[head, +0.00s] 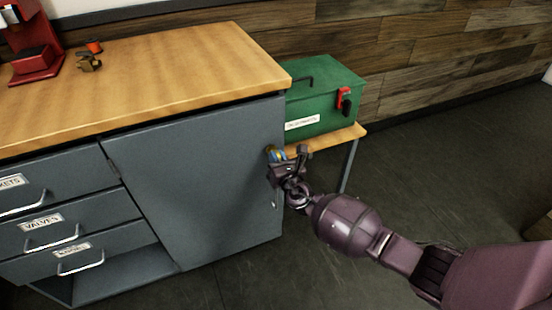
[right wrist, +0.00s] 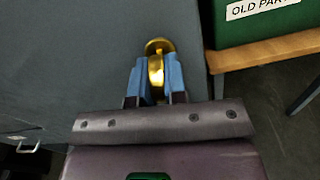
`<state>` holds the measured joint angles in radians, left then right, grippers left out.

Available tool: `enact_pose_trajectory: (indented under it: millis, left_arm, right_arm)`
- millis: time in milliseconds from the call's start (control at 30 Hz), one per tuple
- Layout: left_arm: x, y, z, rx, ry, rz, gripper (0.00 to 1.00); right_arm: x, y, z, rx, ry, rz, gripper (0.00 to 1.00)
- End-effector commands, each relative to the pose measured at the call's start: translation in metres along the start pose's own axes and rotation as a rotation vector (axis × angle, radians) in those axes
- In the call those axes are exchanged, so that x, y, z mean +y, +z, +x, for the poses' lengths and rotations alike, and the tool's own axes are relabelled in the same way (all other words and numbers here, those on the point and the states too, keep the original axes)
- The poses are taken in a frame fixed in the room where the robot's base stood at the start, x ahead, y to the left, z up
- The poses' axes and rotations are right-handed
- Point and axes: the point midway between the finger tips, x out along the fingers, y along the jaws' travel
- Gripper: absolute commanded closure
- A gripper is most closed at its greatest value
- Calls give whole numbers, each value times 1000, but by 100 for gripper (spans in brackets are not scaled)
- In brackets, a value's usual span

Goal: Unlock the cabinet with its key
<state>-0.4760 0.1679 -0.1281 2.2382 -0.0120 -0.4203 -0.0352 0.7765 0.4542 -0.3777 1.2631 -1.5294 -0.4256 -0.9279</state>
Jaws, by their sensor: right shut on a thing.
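The grey cabinet (head: 200,185) has a wooden top, and its door is closed. My right gripper (head: 275,156) is at the upper right edge of the door. In the right wrist view its blue fingertips (right wrist: 156,78) are shut on a gold-coloured key (right wrist: 156,72). A round gold piece (right wrist: 158,46) shows just beyond the fingertips against the grey door. It looks like the lock, but I cannot tell how far the key is in it. My left gripper is not in view.
A green toolbox (head: 322,98) with a red latch stands on a low wooden table (head: 352,134) right of the cabinet. Labelled drawers (head: 55,222) are at left. A red machine (head: 35,50) and small parts (head: 88,62) sit on the cabinet top. The floor at right is clear.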

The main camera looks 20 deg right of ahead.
Motion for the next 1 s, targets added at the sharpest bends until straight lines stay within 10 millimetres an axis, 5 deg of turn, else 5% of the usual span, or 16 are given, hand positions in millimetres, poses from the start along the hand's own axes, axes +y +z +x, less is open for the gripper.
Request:
enact_pose_trajectory:
  millis: [1000]
  left_arm:
    - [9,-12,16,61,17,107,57]
  right_arm:
    - [0,-4,-1,3,-2,954,100]
